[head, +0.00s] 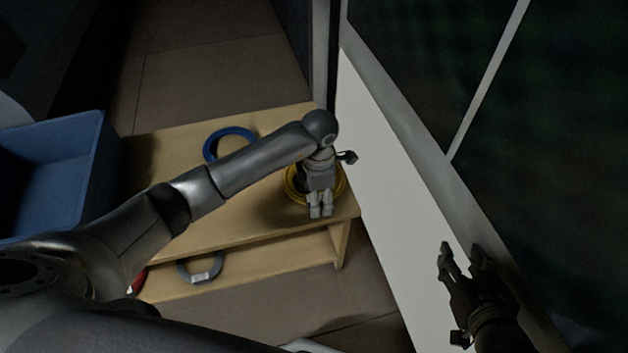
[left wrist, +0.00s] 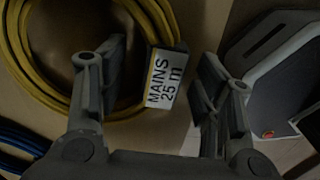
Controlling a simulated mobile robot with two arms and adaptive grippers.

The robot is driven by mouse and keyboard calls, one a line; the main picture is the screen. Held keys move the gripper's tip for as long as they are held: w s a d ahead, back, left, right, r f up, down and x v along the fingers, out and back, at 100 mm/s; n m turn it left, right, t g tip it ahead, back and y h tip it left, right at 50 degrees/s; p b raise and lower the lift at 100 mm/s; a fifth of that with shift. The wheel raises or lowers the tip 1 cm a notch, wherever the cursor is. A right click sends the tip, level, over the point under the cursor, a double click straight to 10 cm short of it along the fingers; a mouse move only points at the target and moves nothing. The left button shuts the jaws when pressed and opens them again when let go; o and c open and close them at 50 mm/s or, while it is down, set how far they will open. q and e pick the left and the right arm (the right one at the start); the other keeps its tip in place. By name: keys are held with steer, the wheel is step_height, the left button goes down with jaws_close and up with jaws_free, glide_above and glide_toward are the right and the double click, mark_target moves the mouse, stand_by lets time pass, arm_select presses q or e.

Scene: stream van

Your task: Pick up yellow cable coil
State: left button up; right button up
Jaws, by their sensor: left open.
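The yellow cable coil (head: 290,187) lies on the wooden bench top near its right end, partly hidden under my left gripper. My right gripper (head: 464,258) is open and empty, off to the right by the white panel.
A blue coil (head: 211,143) lies farther back on the bench (head: 165,137). A grey coil (head: 184,272) and a red item (head: 138,282) are on the lower shelf. A blue bin (head: 75,128) stands at left. A white panel (head: 375,185) rises close to the right.

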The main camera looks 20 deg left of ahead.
arm_select(q)
steer(key=shift+c, duration=0.2)
jaws_close()
steer(key=shift+w+r, duration=0.1)
steer(key=shift+r, duration=0.15)
stand_by(0.3)
